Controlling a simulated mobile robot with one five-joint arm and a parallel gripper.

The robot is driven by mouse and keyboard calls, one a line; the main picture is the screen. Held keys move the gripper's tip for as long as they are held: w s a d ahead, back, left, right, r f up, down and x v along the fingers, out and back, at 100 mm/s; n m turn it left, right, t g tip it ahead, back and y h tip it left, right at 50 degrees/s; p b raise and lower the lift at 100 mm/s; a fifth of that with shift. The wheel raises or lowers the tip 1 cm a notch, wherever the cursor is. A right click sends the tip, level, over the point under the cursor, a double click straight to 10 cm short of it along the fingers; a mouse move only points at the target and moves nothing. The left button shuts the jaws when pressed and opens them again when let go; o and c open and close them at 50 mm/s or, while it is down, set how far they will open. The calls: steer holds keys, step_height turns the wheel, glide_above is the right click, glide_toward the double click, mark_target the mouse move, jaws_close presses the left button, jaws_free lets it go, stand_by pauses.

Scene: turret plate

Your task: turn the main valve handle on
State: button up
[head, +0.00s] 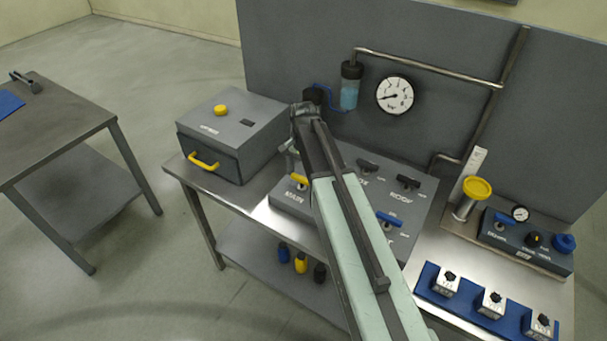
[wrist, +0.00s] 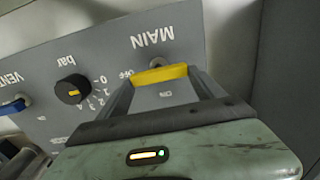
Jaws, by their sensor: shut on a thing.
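The main valve handle (head: 299,181) is a yellow lever on the left of the grey sloped panel (head: 412,205), just above the word MAIN. In the wrist view the handle (wrist: 160,75) lies nearly level across the picture, with the upside-down MAIN lettering above it. The OFF mark is by its left end and a second small mark is below it. My gripper (wrist: 162,80) is shut on the handle, one finger at each end. In the head view my gripper (head: 294,165) reaches down to the handle, and my arm hides the panel's middle.
A pressure gauge (head: 395,95) and a blue-bowled filter (head: 350,88) are on the back board. A grey drawer box (head: 230,130) stands left of the panel. Dark levers and a blue vent lever (head: 389,218) are also on the panel. A black bar knob (wrist: 73,90) is near the handle.

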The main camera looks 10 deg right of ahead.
steer(key=shift+a+n, duration=0.1)
steer(key=shift+n, duration=2.2)
steer(key=n, duration=0.4)
steer(key=shift+a+n, duration=0.15)
steer(key=shift+n, duration=0.15)
steer(key=n, duration=0.4)
steer(key=shift+a+n, duration=0.15)
steer(key=shift+n, duration=0.15)
steer(key=shift+a+n, duration=0.1)
steer(key=shift+n, duration=2)
steer(key=o, duration=1.4)
steer(key=shift+c, duration=0.2)
